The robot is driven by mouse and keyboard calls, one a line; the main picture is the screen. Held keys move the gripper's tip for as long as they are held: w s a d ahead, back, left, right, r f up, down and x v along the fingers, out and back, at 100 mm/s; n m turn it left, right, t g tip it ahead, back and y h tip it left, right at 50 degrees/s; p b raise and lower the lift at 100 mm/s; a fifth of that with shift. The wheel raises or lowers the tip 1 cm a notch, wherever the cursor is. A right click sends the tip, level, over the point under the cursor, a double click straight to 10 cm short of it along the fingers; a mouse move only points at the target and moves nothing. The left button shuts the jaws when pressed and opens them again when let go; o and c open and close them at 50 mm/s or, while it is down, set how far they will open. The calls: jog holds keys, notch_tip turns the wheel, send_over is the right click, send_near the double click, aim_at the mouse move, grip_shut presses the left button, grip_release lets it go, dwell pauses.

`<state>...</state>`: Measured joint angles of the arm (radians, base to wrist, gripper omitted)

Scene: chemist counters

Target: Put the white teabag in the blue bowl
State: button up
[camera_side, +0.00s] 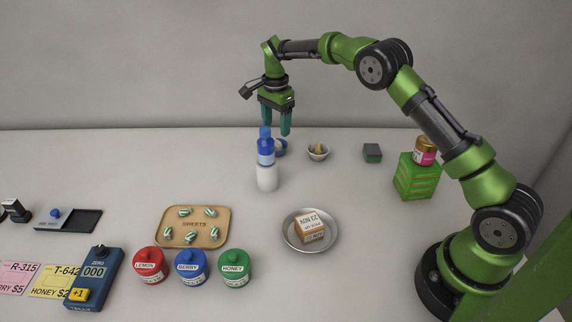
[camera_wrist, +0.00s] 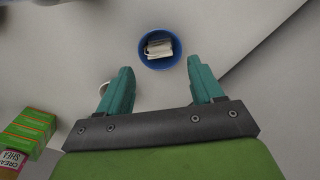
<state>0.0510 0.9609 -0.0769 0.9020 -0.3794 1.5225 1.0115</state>
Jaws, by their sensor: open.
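The blue bowl (camera_wrist: 143,60) is ahead of my fingertips in the wrist view. A white, flat, folded thing that looks like the white teabag (camera_wrist: 158,48) lies inside it. In the side view the blue bowl (camera_side: 282,147) is partly hidden behind a blue-and-white bottle, and its contents cannot be made out. My gripper (camera_side: 276,128) is raised above the counter near the bowl, pointing down. In the wrist view my gripper (camera_wrist: 160,65) has its teal fingers wide apart with nothing between them.
The bottle (camera_side: 266,175) stands close in front of the blue bowl. A sweets tray (camera_side: 220,215), metal dish (camera_side: 331,237) and jars stand nearer.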

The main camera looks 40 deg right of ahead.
jog(key=shift+r, duration=1.35)
jog(key=shift+w+n, duration=0.1)
jog(key=shift+n, duration=0.2)
jog(key=shift+s+f+n, duration=0.85)
jog(key=shift+n, duration=0.35)
jog(key=s+a+r+n+t, duration=0.2)
jog(key=s+r, duration=0.3)
jog(key=s, duration=0.5)
jog(key=s+a+r+n+t+y, duration=0.1)
jog(key=s+r+n, duration=0.4)
jog(key=s, duration=0.6)
jog(key=s+a+r+n+t+y, duration=0.1)
jog(key=s+a+r+n+t, duration=0.3)
jog(key=s, duration=0.7)
jog(key=shift+s+a+r, duration=0.15)
jog(key=shift+a+r, duration=0.45)
jog(key=shift+r, duration=0.2)
